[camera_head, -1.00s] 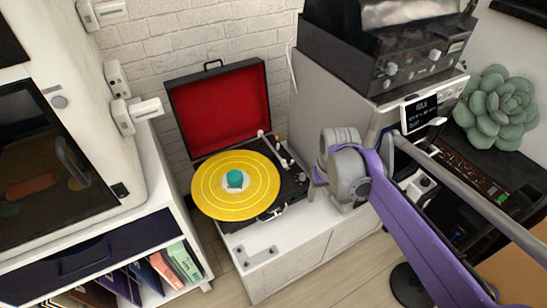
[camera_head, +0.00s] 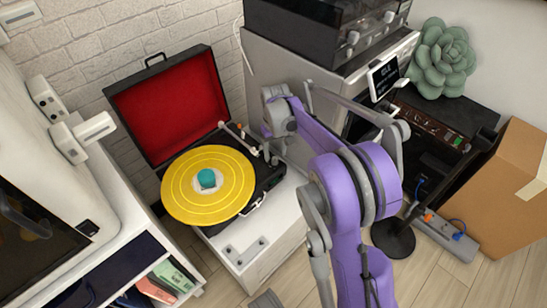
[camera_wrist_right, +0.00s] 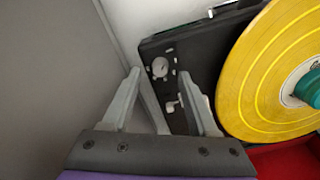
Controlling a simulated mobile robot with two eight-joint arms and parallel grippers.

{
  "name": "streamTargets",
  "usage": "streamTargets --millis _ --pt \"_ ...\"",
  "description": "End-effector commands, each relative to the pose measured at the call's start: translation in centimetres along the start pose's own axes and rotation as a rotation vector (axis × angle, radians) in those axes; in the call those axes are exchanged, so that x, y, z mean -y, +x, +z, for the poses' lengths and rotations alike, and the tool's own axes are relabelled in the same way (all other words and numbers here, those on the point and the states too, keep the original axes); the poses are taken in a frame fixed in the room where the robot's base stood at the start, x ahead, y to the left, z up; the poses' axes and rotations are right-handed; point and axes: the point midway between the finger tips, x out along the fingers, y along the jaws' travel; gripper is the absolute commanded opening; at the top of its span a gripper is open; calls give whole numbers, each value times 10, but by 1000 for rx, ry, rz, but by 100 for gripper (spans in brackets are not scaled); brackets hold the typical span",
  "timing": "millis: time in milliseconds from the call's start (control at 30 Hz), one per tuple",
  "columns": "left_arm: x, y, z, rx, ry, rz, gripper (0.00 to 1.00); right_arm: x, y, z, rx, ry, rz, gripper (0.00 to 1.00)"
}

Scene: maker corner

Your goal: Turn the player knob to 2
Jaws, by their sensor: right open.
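The record player (camera_head: 215,215) has an open red-lined lid and a yellow record (camera_head: 190,200) with a teal centre piece. In the right wrist view, a round pale knob (camera_wrist_right: 160,67) with a small pointer mark sits near the corner of the black deck. I cannot read any numbers around it. My right gripper (camera_wrist_right: 163,76) is open and empty, with its fingertips on either side of the knob in the picture. Contact cannot be told. In the head view my right gripper (camera_head: 270,148) is over the player's right side and the arm partly hides that corner. My left gripper is not visible.
The player stands on a white cabinet (camera_head: 285,212). A tall grey cabinet (camera_head: 290,70) rises close behind my right arm. Beside the record are the tonearm and small controls. A cardboard box (camera_head: 500,190) and power strip (camera_head: 450,235) are at right.

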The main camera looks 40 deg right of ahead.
Motion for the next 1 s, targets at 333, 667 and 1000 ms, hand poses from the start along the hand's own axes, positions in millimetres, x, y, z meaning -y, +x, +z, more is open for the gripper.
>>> streamTargets --millis 333,667,1000 --pt "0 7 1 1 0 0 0 0 25 0 0 0 0 59" --pt "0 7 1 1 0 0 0 0 25 0 0 0 0 36" --pt "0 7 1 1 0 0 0 0 24 0 0 0 0 0"
